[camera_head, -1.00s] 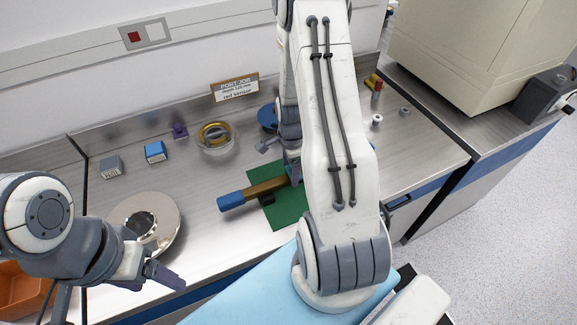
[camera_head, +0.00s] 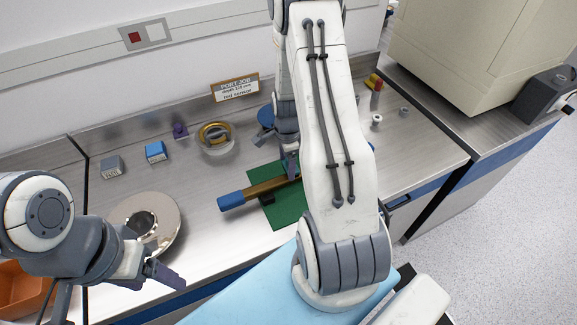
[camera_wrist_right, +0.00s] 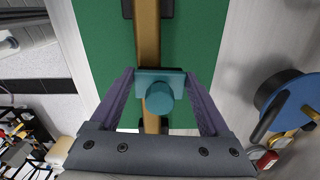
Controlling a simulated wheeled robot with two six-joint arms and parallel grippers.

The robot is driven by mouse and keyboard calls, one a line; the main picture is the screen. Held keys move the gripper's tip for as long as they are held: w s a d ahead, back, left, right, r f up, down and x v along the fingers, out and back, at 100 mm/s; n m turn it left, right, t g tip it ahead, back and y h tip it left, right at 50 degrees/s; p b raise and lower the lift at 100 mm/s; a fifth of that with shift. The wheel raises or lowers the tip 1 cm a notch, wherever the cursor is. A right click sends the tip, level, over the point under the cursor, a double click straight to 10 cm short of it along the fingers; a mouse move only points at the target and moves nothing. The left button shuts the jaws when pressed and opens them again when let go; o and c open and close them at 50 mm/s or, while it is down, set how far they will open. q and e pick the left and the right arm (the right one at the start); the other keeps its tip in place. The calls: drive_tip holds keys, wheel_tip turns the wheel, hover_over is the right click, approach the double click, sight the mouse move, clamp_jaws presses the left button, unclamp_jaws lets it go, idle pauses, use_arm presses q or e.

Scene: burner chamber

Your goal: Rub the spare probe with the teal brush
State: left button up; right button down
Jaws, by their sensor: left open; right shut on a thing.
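The spare probe (camera_head: 262,188), a brass rod with a blue handle, lies across the green mat (camera_head: 288,211) on dark rests. Its rod also shows in the right wrist view (camera_wrist_right: 148,38). My right gripper (camera_head: 291,176) is over the rod, its fingers shut on the teal brush (camera_wrist_right: 160,93). The brush head spans the rod and appears to be on it; exact contact is hidden. The rod's right end is hidden behind my right arm in the head view. My left gripper (camera_head: 160,278) is open and empty, near the round metal dish at the left.
The shiny round dish (camera_head: 168,218) sits on the left bench. A blue round item (camera_wrist_right: 297,100) is right of the mat in the wrist view.

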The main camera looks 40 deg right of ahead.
wheel_tip(320, 180, up, 6)
drive_tip(key=p, duration=0.5)
idle(0.6)
